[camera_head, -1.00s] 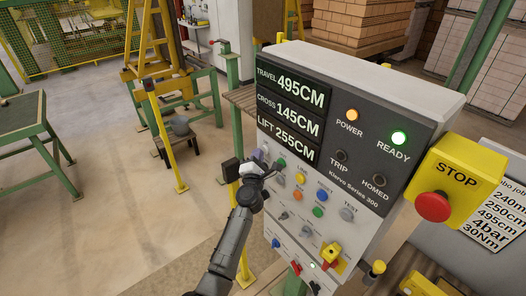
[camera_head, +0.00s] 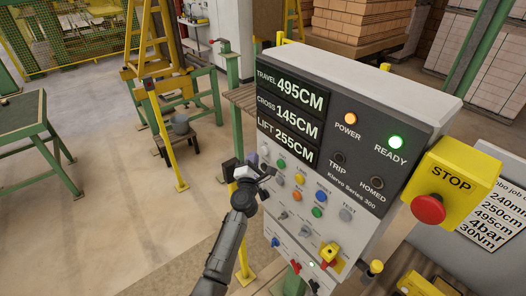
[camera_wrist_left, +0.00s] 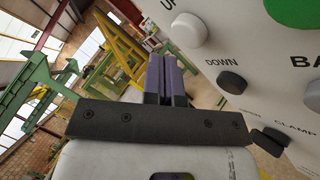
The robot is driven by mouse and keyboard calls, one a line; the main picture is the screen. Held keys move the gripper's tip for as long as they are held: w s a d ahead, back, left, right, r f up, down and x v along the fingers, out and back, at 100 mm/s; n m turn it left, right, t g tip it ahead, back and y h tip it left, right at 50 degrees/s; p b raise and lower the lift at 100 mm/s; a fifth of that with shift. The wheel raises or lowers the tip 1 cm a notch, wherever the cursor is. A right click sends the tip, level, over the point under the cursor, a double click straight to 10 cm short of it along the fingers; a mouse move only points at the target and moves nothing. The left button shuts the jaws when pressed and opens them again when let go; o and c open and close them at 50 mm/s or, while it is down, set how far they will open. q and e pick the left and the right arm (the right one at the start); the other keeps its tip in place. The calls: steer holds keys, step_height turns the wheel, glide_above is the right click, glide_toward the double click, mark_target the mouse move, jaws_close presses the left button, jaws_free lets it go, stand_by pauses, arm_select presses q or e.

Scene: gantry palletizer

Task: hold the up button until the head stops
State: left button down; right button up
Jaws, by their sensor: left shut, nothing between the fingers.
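The white push button (camera_wrist_left: 187,28) beside the UP label sits at the top of the left wrist view. It also shows at the panel's upper left in the head view (camera_head: 265,149). My left gripper (camera_head: 253,160) is shut and empty, just left of this button. In the left wrist view its purple fingers (camera_wrist_left: 166,78) are together, with a visible gap between their tips and the button. The LIFT display (camera_head: 287,141) reads 255CM. My right gripper is out of view.
The control panel (camera_head: 381,117) carries several other buttons and lit POWER and READY lamps. A red STOP button (camera_head: 428,209) on a yellow box projects at the right. A yellow post and ladder (camera_head: 150,72) stand behind. Open floor (camera_head: 110,220) lies to the left.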

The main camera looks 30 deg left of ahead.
arm_select(q)
steer(key=shift+s+a+p, duration=0.2)
steer(key=shift+s+p, duration=0.2)
steer(key=shift+s, duration=0.35)
steer(key=shift+s+a+p, duration=0.25)
steer(key=shift+s+p, duration=0.1)
steer(key=shift+s, duration=0.35)
steer(key=shift+s+a+p, duration=0.2)
steer(key=shift+s+p, duration=0.2)
steer(key=shift+s, duration=0.35)
